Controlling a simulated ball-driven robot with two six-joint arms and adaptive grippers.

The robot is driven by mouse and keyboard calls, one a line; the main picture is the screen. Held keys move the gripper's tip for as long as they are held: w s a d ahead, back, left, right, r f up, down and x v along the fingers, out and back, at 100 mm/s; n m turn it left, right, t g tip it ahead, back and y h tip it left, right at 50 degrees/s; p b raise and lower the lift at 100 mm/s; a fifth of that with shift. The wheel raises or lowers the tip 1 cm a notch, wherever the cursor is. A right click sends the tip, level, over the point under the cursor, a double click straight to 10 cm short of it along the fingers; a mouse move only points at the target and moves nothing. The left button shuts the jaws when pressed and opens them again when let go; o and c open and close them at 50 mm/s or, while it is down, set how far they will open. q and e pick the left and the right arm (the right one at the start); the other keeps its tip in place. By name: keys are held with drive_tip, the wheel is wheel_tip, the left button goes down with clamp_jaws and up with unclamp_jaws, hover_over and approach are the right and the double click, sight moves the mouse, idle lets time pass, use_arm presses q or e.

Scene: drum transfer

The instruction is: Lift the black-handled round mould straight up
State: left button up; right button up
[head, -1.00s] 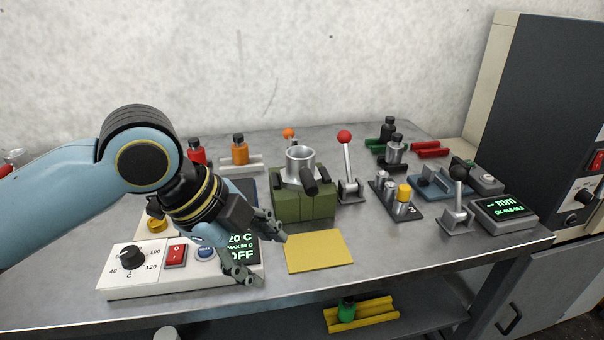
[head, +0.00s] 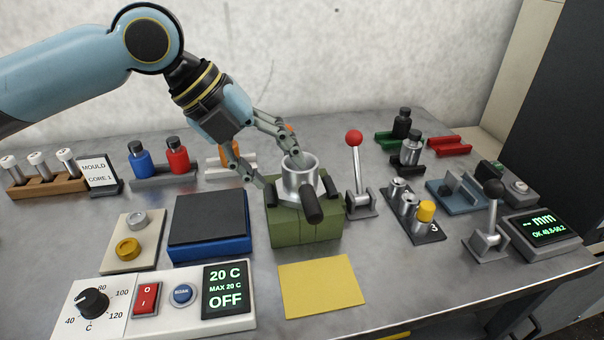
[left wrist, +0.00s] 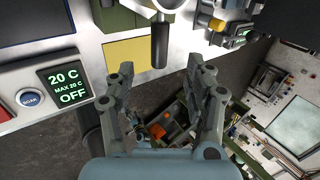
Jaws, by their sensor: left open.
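The round mould (head: 292,186) is a silver cup with a black handle (head: 313,208) pointing toward the front. It sits upright on a green block (head: 300,233). The handle also shows at the top of the left wrist view (left wrist: 160,42). My left gripper (head: 277,167) is open, tilted down at the mould's back left. One finger is near the block's left edge and the other is near the cup's rim. I cannot tell whether either touches. In the left wrist view, the handle appears beyond the open fingertips, between their lines. My right gripper is not in view.
A red-knobbed lever (head: 355,165) stands close right of the block. A yellow mat (head: 322,287) lies in front, a blue pad (head: 210,225) to the left. A control panel (head: 150,300) reads 20 C, OFF. Blue and red bottles (head: 177,157) stand behind left.

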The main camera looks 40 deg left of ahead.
sight(305, 194)
use_arm(q)
drive_tip(key=x, duration=0.5)
drive_tip(key=shift+w+d+f, duration=0.15)
drive_tip(key=shift+w+f, duration=0.05)
drive_tip(key=shift+f, duration=0.2)
drive_tip(key=x, duration=0.4)
drive_tip(key=shift+w+f+p, duration=0.3)
drive_tip(key=shift+c, duration=0.9)
clamp_jaws()
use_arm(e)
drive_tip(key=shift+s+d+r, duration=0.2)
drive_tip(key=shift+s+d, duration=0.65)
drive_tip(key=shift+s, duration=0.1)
use_arm(q)
drive_tip(key=shift+r, duration=0.1)
